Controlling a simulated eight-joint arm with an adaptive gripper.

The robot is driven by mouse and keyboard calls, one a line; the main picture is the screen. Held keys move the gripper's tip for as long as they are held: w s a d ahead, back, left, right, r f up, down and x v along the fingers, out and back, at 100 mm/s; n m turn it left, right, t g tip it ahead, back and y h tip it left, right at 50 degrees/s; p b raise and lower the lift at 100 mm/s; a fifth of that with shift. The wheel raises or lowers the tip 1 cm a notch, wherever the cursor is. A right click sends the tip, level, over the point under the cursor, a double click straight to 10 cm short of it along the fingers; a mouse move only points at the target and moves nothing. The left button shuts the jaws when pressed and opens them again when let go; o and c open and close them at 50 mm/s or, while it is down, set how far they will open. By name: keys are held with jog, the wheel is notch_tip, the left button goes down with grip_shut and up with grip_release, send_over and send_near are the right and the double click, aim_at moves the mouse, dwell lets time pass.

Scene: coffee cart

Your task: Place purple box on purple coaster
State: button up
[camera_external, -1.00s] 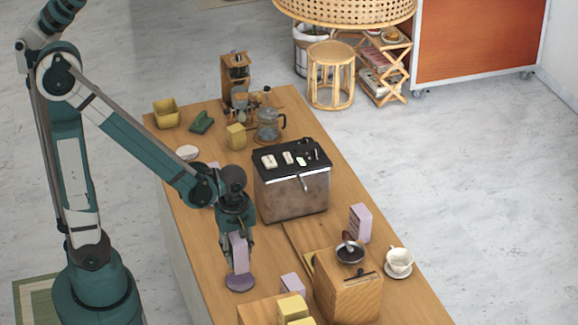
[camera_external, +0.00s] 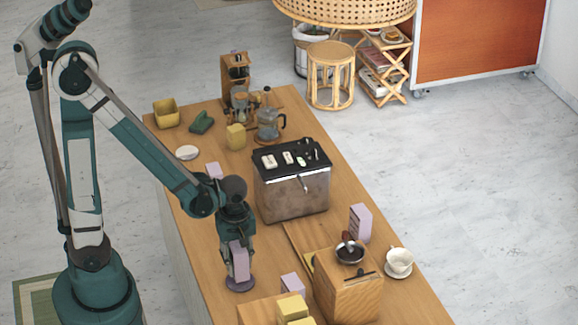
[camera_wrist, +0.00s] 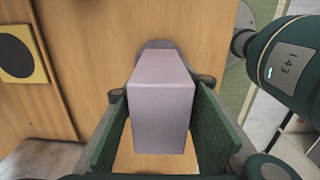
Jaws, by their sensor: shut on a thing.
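A light purple box (camera_external: 241,262) is upright between the fingers of my gripper (camera_external: 236,262), which is shut on it. The box also shows in the wrist view (camera_wrist: 162,100), with a green finger on each side. The round purple coaster (camera_external: 240,284) lies on the counter under the box. In the wrist view, the coaster (camera_wrist: 158,44) shows only as a sliver beyond the box's far end; the rest is hidden. The box overlaps the coaster in the external view, but I cannot tell whether it touches.
Other light purple boxes stand by the wooden grinder box (camera_external: 347,290), behind it (camera_external: 360,223) and at its left (camera_external: 292,286). Another (camera_external: 214,171) is behind my arm. A steel espresso machine (camera_external: 292,185) stands right of my gripper. Yellow boxes (camera_external: 291,307) are at the front.

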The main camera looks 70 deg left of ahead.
aim_at(237, 246)
jog(key=shift+f, duration=1.45)
jog(key=shift+f+b, duration=0.2)
jog(key=shift+b, duration=0.2)
jog(key=o, duration=1.2)
jog(key=shift+r, duration=0.25)
jog(key=shift+r+p, duration=1.1)
jog(key=shift+r, duration=4.85)
